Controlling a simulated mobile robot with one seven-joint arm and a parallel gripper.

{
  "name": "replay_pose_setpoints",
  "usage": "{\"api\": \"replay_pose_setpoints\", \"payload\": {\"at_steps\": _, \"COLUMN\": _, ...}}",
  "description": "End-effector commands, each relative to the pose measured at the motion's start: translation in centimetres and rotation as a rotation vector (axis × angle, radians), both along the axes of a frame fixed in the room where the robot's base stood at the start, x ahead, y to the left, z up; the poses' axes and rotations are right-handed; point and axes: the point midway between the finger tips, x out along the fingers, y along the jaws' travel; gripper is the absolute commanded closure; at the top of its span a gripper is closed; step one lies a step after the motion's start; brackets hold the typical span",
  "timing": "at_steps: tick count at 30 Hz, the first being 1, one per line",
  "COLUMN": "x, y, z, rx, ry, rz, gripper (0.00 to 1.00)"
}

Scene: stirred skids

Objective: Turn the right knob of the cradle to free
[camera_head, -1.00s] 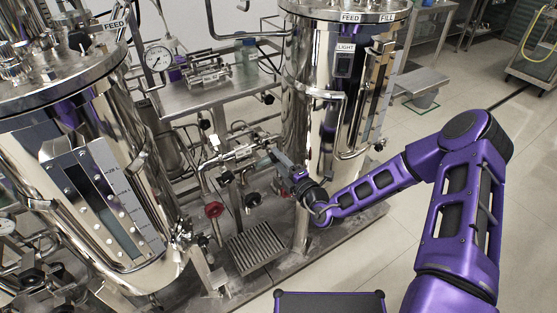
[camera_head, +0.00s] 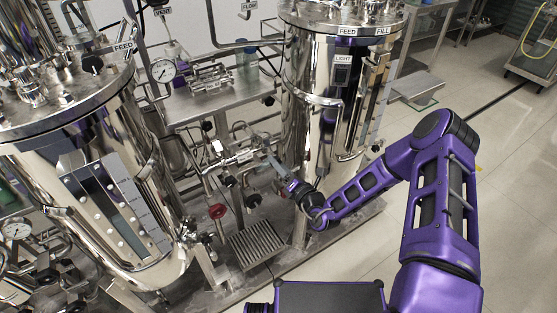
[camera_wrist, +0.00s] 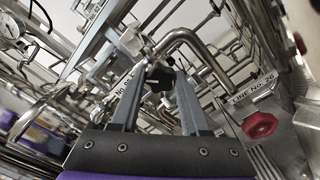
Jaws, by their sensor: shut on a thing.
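In the wrist view a black lobed knob (camera_wrist: 160,80) sits between the two grey fingers of my gripper (camera_wrist: 159,72), near their tips. The fingers are shut on it, and its lobes face my wrist camera. In the head view my gripper (camera_head: 273,163) reaches left from the right-hand tank toward the steel pipe assembly (camera_head: 235,157) between the two tanks. The knob it holds is hard to make out there. Another black knob (camera_head: 229,181) shows below the pipes. I cannot tell the cradle's outline or the knob's marked position.
A polished tank (camera_head: 300,120) stands close behind my gripper, and another tank (camera_head: 100,190) stands left. A red handwheel (camera_head: 217,211) and a slatted step (camera_head: 256,245) lie below. In the wrist view a red knob (camera_wrist: 260,125) is at the right. Open floor lies right.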

Motion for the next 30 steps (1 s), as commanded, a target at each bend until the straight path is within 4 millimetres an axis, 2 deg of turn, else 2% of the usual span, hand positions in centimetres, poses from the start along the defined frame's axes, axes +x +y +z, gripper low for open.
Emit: {"api": "replay_pose_setpoints", "payload": {"at_steps": 30, "x": 0.04, "y": -0.01, "z": 0.12, "rx": -0.787, "ry": -0.533, "rz": -0.001, "gripper": 1.0}}
